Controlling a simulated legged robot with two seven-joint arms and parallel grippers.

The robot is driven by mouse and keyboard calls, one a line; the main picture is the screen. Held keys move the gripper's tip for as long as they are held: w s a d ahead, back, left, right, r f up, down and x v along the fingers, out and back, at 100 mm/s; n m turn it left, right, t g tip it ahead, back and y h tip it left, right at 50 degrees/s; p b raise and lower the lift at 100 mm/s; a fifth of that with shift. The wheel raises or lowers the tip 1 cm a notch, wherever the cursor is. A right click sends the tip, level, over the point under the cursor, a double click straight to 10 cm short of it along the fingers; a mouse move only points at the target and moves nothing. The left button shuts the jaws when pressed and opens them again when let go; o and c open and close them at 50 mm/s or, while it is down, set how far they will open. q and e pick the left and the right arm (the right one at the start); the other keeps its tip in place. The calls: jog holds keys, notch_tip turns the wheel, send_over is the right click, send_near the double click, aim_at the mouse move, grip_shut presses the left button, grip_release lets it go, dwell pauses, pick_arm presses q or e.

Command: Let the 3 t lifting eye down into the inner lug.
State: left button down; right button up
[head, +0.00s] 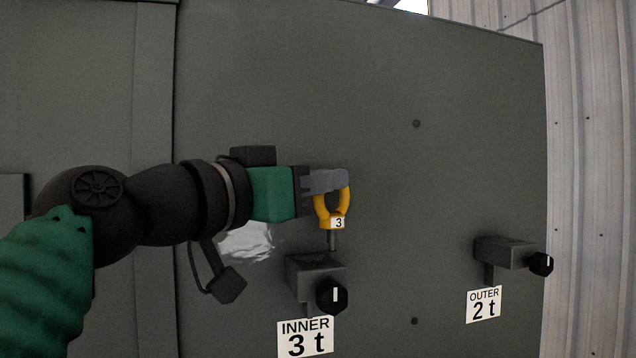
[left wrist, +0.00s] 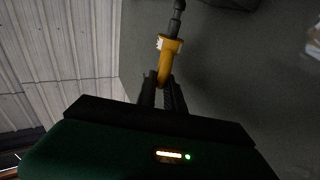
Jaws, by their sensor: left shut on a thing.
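The yellow lifting eye (head: 330,222) marked 3 hangs upright from my left gripper (head: 330,180), which is shut on the top of its ring. Its grey shank points down, just above the inner lug (head: 316,273), a dark block with a black knob on its front. The shank tip looks close to the lug's top; I cannot tell whether they touch. In the left wrist view the eye (left wrist: 168,58) sits between the finger tips (left wrist: 163,88), its shank pointing away toward the top. My right gripper is not in view.
The label INNER 3 t (head: 306,338) is below the inner lug. The outer lug (head: 503,252) with its knob (head: 541,264) and label OUTER 2 t (head: 484,304) is at the right. The grey enclosure panel (head: 420,190) stands close behind. A corrugated wall (head: 595,180) is at the far right.

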pick_arm(q)
jog(key=shift+d+r, duration=0.1)
jog(key=shift+a+f+b, duration=0.45)
jog(key=shift+a+b, duration=0.05)
jog(key=shift+a, duration=0.3)
jog(key=shift+s+d, duration=0.1)
jog(key=shift+d, duration=0.05)
jog(key=shift+a+r+p, duration=0.4)
jog(key=shift+a, duration=0.1)
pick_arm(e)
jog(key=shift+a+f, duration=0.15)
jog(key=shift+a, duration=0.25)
